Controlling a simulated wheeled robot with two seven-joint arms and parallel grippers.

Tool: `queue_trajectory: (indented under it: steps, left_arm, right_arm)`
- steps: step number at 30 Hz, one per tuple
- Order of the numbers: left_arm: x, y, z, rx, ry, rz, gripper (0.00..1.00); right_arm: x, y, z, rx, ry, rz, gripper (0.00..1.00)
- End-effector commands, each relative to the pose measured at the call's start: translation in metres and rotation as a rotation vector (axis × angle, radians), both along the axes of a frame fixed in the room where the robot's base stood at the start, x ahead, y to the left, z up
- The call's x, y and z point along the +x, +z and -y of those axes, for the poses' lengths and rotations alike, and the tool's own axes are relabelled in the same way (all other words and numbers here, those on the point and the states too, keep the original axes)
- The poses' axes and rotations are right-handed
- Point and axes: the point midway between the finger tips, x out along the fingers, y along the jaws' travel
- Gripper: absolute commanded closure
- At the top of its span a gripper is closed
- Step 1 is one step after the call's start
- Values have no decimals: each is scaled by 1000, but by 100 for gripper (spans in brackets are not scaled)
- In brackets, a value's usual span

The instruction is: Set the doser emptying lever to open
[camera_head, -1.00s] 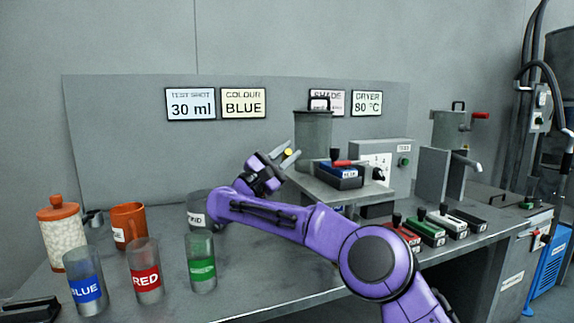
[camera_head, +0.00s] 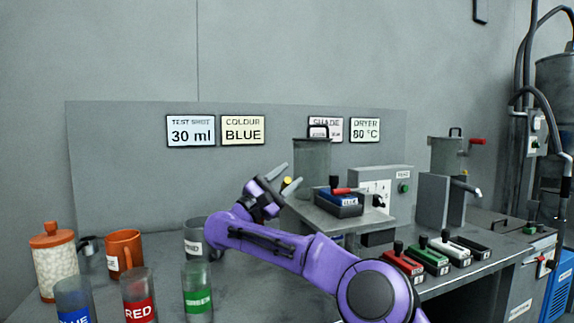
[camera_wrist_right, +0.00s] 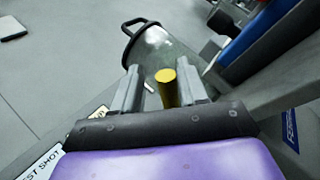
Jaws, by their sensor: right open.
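The doser's grey hopper (camera_head: 312,157) with a black top handle stands on a raised shelf at the back. It also shows in the right wrist view (camera_wrist_right: 160,50). A yellow knob (camera_head: 287,183) sits at its left side; it looks like the emptying lever's end, though the lever's arm is hidden. My right gripper (camera_head: 292,175) is open at this knob, which shows between the two fingers in the right wrist view (camera_wrist_right: 167,88). I cannot tell whether a finger touches it. My left gripper is not in view.
Labelled glasses, an orange mug (camera_head: 124,252) and an orange-lidded jar (camera_head: 56,265) stand at left. Red, green and white blocks are at right.

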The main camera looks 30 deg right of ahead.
Motion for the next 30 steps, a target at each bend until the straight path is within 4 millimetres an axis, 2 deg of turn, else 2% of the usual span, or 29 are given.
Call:
queue_trajectory:
  steps: [2, 3, 10, 15, 20, 24, 30]
  left_arm:
    - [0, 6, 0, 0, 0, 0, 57]
    - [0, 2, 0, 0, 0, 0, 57]
    - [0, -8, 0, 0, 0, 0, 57]
    - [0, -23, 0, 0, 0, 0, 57]
    - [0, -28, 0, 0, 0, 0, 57]
    - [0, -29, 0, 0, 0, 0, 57]
    - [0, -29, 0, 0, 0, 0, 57]
  right_arm:
    - [0, 20, 0, 1, 0, 2, 57]
    - [-4, 27, -3, 1, 2, 4, 57]
    - [-44, 79, -25, -1, 4, 5, 57]
    - [-84, 97, -46, -2, 3, 4, 57]
    - [-111, 112, -59, -1, 3, 2, 57]
    - [-122, 117, -65, 1, 0, 0, 57]
    - [-124, 119, -66, 2, 1, -1, 57]
